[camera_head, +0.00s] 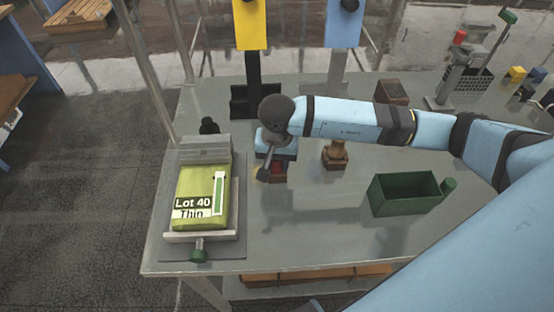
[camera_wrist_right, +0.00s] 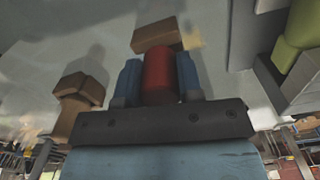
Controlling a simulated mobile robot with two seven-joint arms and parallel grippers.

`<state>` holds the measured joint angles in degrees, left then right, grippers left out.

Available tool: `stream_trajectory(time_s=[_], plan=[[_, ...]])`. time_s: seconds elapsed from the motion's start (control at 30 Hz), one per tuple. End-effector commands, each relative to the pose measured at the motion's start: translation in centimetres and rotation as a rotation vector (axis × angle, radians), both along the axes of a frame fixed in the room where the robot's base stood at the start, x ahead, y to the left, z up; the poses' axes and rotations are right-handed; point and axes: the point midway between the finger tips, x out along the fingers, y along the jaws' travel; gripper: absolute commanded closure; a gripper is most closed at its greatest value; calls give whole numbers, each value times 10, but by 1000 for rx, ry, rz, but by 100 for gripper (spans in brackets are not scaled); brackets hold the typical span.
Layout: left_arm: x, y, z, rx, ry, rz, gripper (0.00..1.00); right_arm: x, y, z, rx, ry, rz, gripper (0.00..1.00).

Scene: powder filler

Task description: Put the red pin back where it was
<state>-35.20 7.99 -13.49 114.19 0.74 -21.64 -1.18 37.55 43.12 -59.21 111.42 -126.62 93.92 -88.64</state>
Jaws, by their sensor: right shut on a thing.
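My right gripper (camera_head: 269,170) is over the table, left of its middle, and points down. In the right wrist view its two blue fingers (camera_wrist_right: 160,82) are shut on the red pin (camera_wrist_right: 160,72), one finger on each side. The pin also shows as a small red patch in the head view (camera_head: 278,167). A brown block (camera_wrist_right: 158,36) lies just beyond the pin's end; it also shows below the gripper in the head view (camera_head: 279,179). I cannot tell whether pin and block touch. My left gripper is not in view.
A brown stand (camera_head: 335,155) is right of the gripper. A green bin (camera_head: 405,193) stands farther right. Left of the gripper, a machine holds a yellow-green "Lot 40 Thin" bag (camera_head: 201,188). Yellow (camera_head: 250,25) and blue (camera_head: 343,25) panels stand behind. The front table middle is clear.

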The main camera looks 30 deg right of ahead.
Motion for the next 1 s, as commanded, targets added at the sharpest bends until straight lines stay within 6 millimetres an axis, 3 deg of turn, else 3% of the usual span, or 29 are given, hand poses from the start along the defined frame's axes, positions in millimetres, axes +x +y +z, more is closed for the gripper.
stream_trajectory(time_s=[0.17,0.2,0.3,0.7,1.0], plan=[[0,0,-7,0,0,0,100,0,0,-5,-1,-1,0,93],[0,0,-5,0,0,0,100,0,0,-3,-1,-1,-1,57],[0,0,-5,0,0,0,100,0,0,-3,0,0,0,41],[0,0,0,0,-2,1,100,1,0,6,0,-2,0,41],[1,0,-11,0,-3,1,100,1,0,69,0,-5,1,41]])
